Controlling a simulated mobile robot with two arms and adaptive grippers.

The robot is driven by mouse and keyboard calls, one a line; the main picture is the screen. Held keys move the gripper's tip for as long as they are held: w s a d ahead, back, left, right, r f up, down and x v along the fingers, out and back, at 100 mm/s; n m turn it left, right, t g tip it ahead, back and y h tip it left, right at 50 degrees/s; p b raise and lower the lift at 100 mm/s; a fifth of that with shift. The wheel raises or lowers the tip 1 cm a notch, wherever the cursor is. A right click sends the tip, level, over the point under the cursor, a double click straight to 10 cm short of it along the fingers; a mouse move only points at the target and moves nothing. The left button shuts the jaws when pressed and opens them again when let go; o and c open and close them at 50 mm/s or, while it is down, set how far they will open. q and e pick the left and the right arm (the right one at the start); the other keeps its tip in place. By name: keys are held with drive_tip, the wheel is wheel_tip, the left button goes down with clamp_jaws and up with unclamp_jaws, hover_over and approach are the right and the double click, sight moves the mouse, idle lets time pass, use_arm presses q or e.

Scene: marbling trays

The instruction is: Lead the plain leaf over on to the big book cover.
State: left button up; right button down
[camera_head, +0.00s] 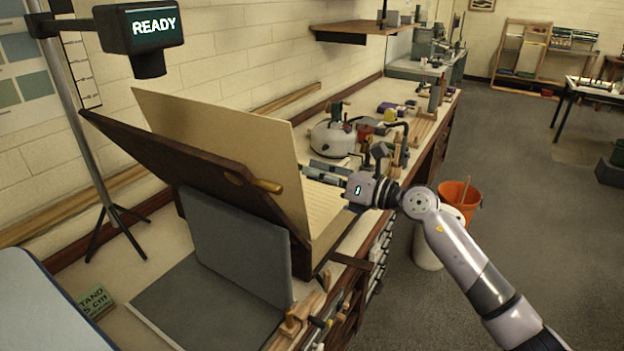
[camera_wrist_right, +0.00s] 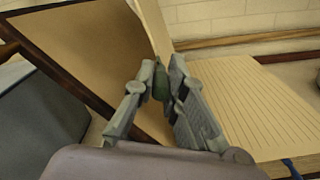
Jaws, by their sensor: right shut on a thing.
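The plain leaf (camera_head: 225,135) is a large cream sheet standing steeply up from the book. In the right wrist view the leaf (camera_wrist_right: 153,22) shows nearly edge-on, as a narrow strip. The big book cover (camera_head: 185,160) is dark brown and stands tilted open, left of the leaf. Its tan inner side (camera_wrist_right: 85,45) shows in the right wrist view. The lined page block (camera_wrist_right: 255,105) lies flat to the right. My right gripper (camera_head: 312,175) is shut on the leaf's near edge; its fingertips (camera_wrist_right: 166,78) show close together. My left gripper is out of view.
A grey folded board (camera_head: 240,240) stands just in front of the cover. A stand with a READY display (camera_head: 150,27) rises at the left. A white round pot (camera_head: 330,140) and several tools crowd the bench beyond the book. An orange bucket (camera_head: 458,198) stands right of the bench.

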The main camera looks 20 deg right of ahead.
drive_tip(key=shift+f, duration=0.1)
drive_tip(key=c, duration=1.6)
unclamp_jaws()
drive_tip(key=shift+s+d, duration=0.1)
drive_tip(key=v, duration=1.1)
drive_tip(key=shift+s+d, duration=0.3)
